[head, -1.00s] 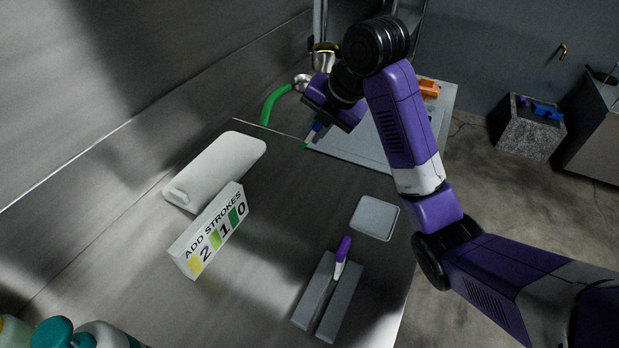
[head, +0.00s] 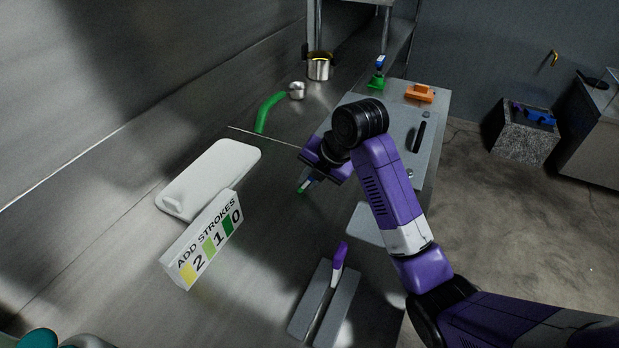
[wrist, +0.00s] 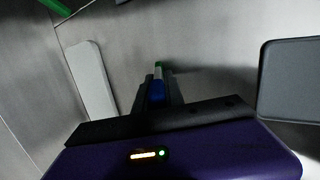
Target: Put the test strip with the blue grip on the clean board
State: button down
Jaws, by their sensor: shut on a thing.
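My gripper (head: 312,176) is shut on the test strip with the blue grip (wrist: 157,90). The blue grip sits between the fingers, and a white part with a green tip sticks out beyond them. In the head view the green tip (head: 302,188) points down over the bare counter; whether it touches the metal I cannot tell. The clean board, a white slab with rounded corners (head: 212,172), lies flat to the left of my gripper. It also shows in the wrist view (wrist: 90,85), left of the fingers, apart from the strip.
A sign reading "ADD STROKES 2 1 0" (head: 205,238) stands at the board's front edge. A grey square plate (head: 364,224) lies right, partly behind my arm. A purple-and-white marker (head: 339,262) rests at a grey holder (head: 340,310). Green and orange items stand behind.

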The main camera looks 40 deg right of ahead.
jog(key=c, duration=1.4)
grip_release()
jog(key=p+v, duration=0.3)
jog(key=v, duration=0.9)
jog(key=shift+p, duration=0.35)
